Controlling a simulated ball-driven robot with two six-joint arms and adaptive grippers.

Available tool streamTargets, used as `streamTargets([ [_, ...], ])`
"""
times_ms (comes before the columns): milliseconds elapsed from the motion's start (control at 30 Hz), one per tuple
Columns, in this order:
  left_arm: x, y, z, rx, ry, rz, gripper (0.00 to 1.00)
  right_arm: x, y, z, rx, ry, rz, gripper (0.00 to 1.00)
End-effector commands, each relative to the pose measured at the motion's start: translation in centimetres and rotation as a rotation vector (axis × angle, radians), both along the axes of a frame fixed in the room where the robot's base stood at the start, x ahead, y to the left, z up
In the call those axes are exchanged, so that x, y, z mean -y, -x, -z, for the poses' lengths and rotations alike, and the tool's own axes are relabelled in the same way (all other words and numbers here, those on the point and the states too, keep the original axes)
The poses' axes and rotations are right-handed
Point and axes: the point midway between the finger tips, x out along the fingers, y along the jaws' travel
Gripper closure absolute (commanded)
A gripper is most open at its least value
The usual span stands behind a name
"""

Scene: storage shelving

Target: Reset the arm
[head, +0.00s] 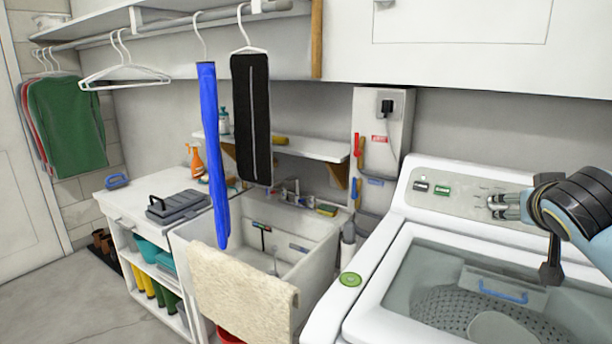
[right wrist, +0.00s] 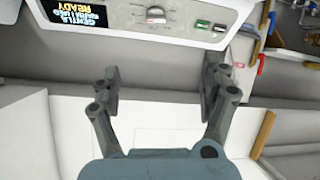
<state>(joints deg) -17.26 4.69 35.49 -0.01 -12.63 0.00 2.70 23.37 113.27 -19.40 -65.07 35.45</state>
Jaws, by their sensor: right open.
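My right gripper (head: 525,238) comes in from the right edge in the head view, above the open top of the white washing machine (head: 336,312). Its two dark fingers are spread wide apart with nothing between them. In the right wrist view the gripper (right wrist: 163,80) is open and empty, with the washer's control panel (right wrist: 150,20) beyond it. The washer's perforated drum (head: 450,310) shows below the gripper in the head view. My left gripper is not in view.
A utility sink (head: 318,248) with a cream towel (head: 240,298) over its front stands left of the washer. A blue garment (head: 212,150) and a black one (head: 251,115) hang above it. White cabinets (head: 460,50) hang above.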

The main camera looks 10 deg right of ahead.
Motion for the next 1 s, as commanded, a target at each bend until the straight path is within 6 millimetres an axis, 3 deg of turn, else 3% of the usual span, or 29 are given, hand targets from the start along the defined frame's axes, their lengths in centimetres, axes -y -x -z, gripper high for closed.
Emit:
streamTargets([
  [267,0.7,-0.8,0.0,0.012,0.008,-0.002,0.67,-3.8,4.8,4.8,-0.165,-0.043,-0.067,0.21],
  [600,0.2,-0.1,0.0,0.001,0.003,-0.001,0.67,-10.6,15.5,11.0,-0.473,-0.13,-0.225,0.21],
  [800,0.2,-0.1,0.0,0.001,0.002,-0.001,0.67,-14.3,22.0,12.7,-0.634,-0.185,-0.335,0.21],
  [1000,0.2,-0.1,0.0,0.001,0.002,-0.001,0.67,-17.4,27.7,13.2,-0.761,-0.239,-0.44,0.21],
])
